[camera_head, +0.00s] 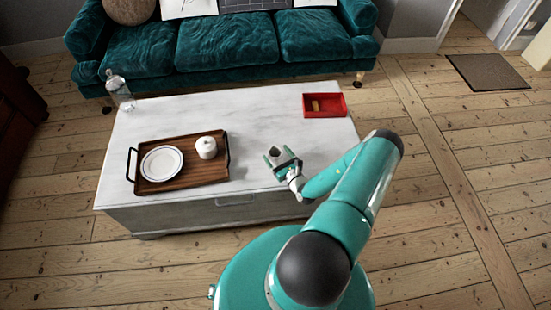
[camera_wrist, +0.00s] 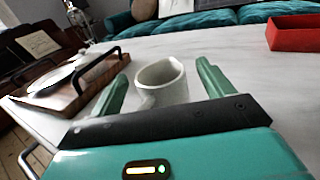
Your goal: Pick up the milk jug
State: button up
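A small pale, open-topped vessel, which I take to be the milk jug (camera_head: 273,150), stands upright on the white table near its front right part. In the wrist view the jug (camera_wrist: 165,88) shows its dark open mouth and what looks like a handle at its lower left. My gripper (camera_head: 281,156) is open, with its two green fingers on either side of the jug. In the wrist view the open gripper (camera_wrist: 163,74) shows gaps between the jug and both fingers. The jug's lower part is hidden behind the gripper's dark palm in the wrist view.
A wooden tray (camera_head: 180,183) with dark handles holds a white plate (camera_head: 161,163) and a white lidded pot (camera_head: 206,148), left of the jug. A red box (camera_head: 337,112) and a clear bottle (camera_head: 118,88) stand on the white table (camera_head: 255,125). A teal sofa (camera_head: 228,42) is behind.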

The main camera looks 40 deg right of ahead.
jog(key=c, duration=1.1)
jog(key=shift+r, duration=0.1)
